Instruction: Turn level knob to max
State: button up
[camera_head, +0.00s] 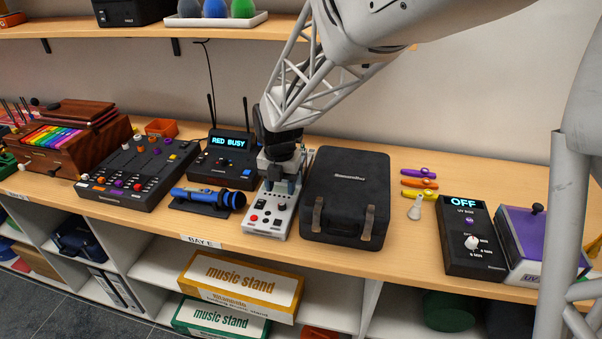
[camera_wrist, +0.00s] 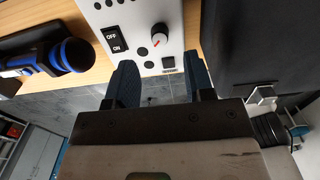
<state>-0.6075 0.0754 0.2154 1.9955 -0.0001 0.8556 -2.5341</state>
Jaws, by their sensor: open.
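A narrow white device (camera_head: 257,224) stands on the shelf top below my arm, and its panel also shows in the wrist view (camera_wrist: 115,14). A round knob (camera_wrist: 159,35) with a red pointer mark sits on that panel; the label beside it is too small to read. My gripper (camera_wrist: 160,66) is open and empty, with a dark finger on either side. In the wrist picture the knob shows between and beyond the fingertips, apart from both. In the head view my gripper (camera_head: 281,188) is over the device and hides part of it.
A black case (camera_head: 345,190) stands close on the right of the device. A blue microphone (camera_head: 208,197) lies on a dark holder at its left. A black OFF/ON switch (camera_wrist: 115,40) is on the same panel. A radio unit reading RED BUSY (camera_head: 229,143) stands behind left.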

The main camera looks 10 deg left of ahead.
aim_at(282, 203)
jog(key=shift+f, duration=2.85)
jog(key=shift+c, duration=0.4)
grip_shut()
